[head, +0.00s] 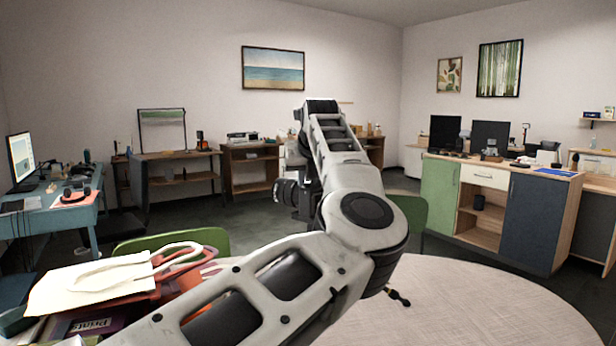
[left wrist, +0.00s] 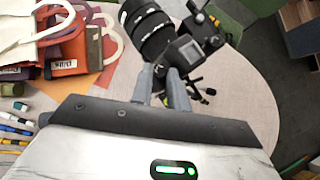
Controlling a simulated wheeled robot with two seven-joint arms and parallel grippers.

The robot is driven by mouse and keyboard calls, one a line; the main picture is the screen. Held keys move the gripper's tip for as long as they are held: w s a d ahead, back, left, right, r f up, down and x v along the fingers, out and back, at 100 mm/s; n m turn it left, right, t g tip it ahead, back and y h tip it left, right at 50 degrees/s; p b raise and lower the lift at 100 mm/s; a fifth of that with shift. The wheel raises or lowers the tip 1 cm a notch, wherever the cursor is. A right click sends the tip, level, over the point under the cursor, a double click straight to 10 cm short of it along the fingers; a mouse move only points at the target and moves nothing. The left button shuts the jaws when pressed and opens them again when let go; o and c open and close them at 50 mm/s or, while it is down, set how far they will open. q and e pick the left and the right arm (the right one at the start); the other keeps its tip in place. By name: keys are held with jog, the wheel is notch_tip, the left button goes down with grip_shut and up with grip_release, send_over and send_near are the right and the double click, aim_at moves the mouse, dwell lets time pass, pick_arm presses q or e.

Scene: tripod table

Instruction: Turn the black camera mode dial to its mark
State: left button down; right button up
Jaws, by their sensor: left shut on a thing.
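The black camera with its long lens (left wrist: 148,27) shows at the top of the left wrist view, seen from above and tilted in the picture. In the head view the lens (head: 288,192) shows left of my arm, which hides most of the camera. My left gripper (left wrist: 164,76) is shut at the camera body, its two grey fingers close together on the mode dial. The dial and its mark are hidden between and behind the fingers. My right gripper is in neither view.
The camera stands above a round pale table (head: 470,305); a tripod handle (head: 398,298) sticks out below my arm. Tote bags (head: 95,285) lie at the table's left, with several markers (left wrist: 14,130) nearby. Green chairs (head: 172,242) stand behind. The table's right side is clear.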

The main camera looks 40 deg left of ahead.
pick_arm(q)
jog(key=c, duration=1.3)
grip_release()
jog(key=shift+c, duration=0.2)
